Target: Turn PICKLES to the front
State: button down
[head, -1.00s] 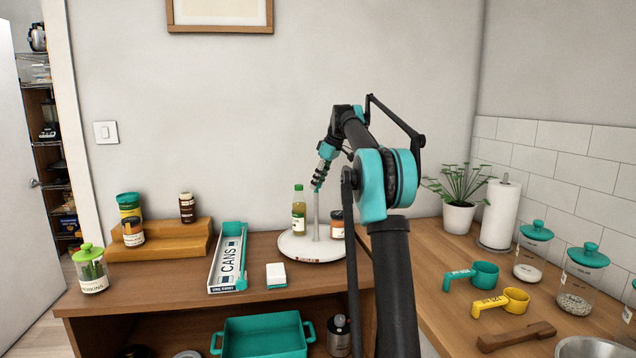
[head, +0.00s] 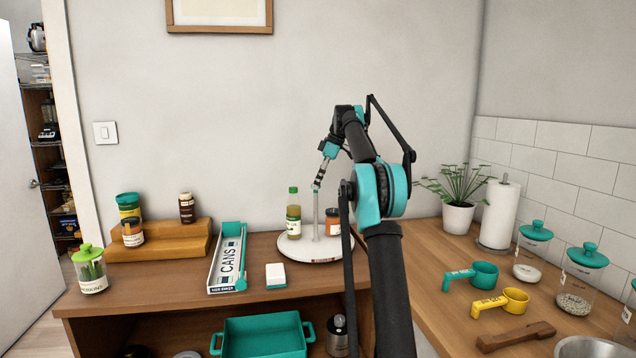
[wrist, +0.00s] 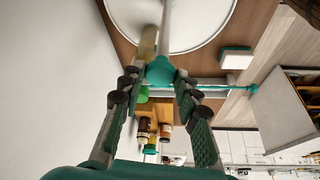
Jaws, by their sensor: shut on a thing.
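A round white turntable (head: 290,250) stands on the wooden counter, with a thin grey post (head: 316,215) at its centre. It also shows in the wrist view (wrist: 195,42). A green-capped bottle (head: 293,215) stands on its left side, and a dark-lidded jar with orange contents (head: 332,222) stands right of the post. I cannot read PICKLES on either. A small label shows on the front rim. My gripper (wrist: 156,73) is at the top of the post, its fingers shut on the teal knob (wrist: 160,72). The gripper's tips are small in the head view.
Left of the turntable are a white box (head: 276,272), a CANS tray (head: 227,262) and a wooden step stand (head: 165,245) with jars. A potted plant (head: 459,215) and paper towel roll (head: 499,215) stand on the right. My arm crosses the turntable's right side.

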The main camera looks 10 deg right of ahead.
dwell(0.6)
jog(key=c, duration=1.1)
grip_release()
jog(key=shift+d+r, duration=0.25)
jog(key=shift+r, duration=0.3)
jog(key=s+d+r, duration=0.1)
jog(key=d, duration=0.3)
jog(key=s+d+r, duration=0.1)
jog(key=d, duration=0.3)
jog(key=s+d+r, duration=0.1)
jog(key=d, duration=0.4)
jog(key=shift+r, duration=0.25)
